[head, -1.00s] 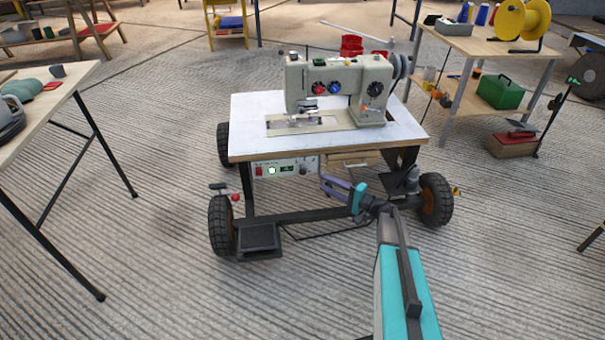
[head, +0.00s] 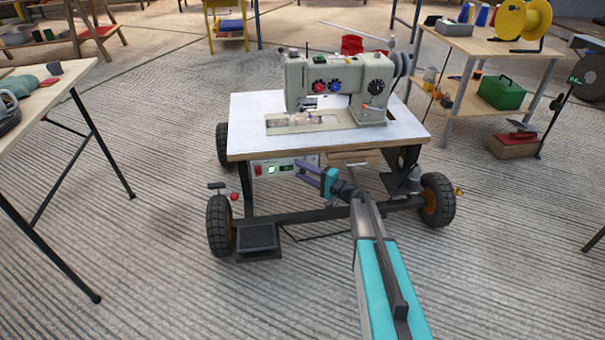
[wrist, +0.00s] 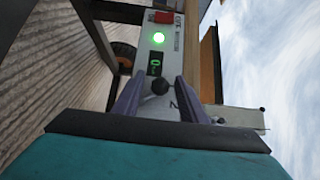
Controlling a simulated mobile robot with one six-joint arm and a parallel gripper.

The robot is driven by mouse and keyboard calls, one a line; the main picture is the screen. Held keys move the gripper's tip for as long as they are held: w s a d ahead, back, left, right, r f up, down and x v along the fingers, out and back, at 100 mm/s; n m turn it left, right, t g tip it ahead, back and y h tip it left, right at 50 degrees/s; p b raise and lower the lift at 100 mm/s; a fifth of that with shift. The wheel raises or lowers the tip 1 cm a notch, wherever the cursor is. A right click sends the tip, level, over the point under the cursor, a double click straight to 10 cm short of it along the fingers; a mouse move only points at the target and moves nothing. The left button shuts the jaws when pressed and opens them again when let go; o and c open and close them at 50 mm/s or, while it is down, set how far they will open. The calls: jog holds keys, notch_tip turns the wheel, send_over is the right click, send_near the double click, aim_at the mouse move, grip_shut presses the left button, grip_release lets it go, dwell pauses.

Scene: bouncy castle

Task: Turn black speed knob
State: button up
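The control panel (head: 263,169) is a pale box under the front edge of the sewing table, with a red switch, a green light and a small display. In the wrist view the black speed knob (wrist: 160,87) sits below the display (wrist: 155,63) on the panel. My gripper (head: 304,170) is at the panel's right end, and its purple fingers hide the knob in the head view. In the wrist view my gripper's fingers (wrist: 158,80) are apart, one on each side of the knob. A gap shows on both sides, and no contact is visible.
The sewing machine (head: 340,85) stands on the white-topped wheeled table (head: 245,140). A wooden drawer (head: 352,158) hangs right of the panel, close to my gripper. A foot pedal (head: 258,238) is below.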

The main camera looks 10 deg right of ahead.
jog(key=shift+w+a, duration=0.1)
grip_shut()
jog(key=shift+f, duration=0.1)
dwell(0.3)
jog(key=shift+d+m+t+y+b, duration=0.4)
jog(key=shift+m+t+b, duration=0.45)
jog(key=shift+b, duration=0.35)
jog(key=shift+d+r+m+t+y+b, duration=0.15)
jog(key=shift+d+m+t+b, duration=0.2)
jog(key=shift+m+t, duration=0.45)
jog(key=shift+d+r+m+t+y+b, duration=0.15)
jog(key=shift+m+t+b, duration=0.3)
jog(key=shift+m, duration=0.5)
grip_release()
